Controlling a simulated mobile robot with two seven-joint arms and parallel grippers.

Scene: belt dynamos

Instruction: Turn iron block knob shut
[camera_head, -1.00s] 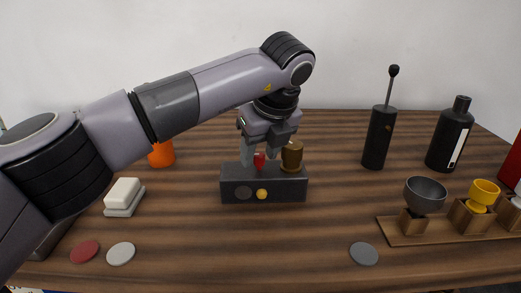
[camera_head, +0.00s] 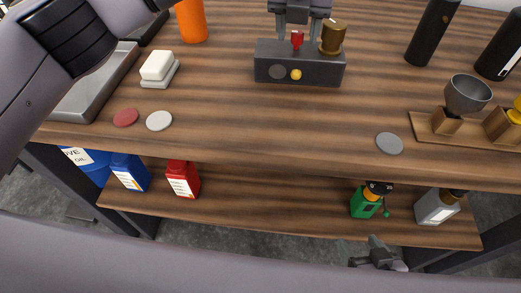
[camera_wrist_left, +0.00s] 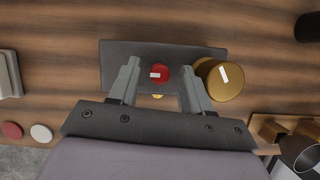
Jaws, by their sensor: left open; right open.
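The iron block (camera_head: 315,70) is a dark grey box near the back middle of the table. A red knob (camera_head: 297,40) with a pale mark stands on its top, left of a brass cylinder (camera_head: 333,37). My left gripper (camera_head: 299,36) points down over the block, open, one finger on each side of the red knob. In the left wrist view the red knob (camera_wrist_left: 160,74) lies between the spread fingers, with gaps on both sides. The right finger is close to the brass cylinder (camera_wrist_left: 220,81). My right gripper (camera_head: 378,256) is open and empty, low in front of the lower shelf.
An orange cylinder (camera_head: 191,22) and a white block on a grey base (camera_head: 158,68) stand left. Flat discs (camera_head: 159,121) lie near the front edge. A wooden rack (camera_head: 427,129) with cups stands right. Bottles (camera_head: 183,180) stand on the lower shelf. The table before the block is clear.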

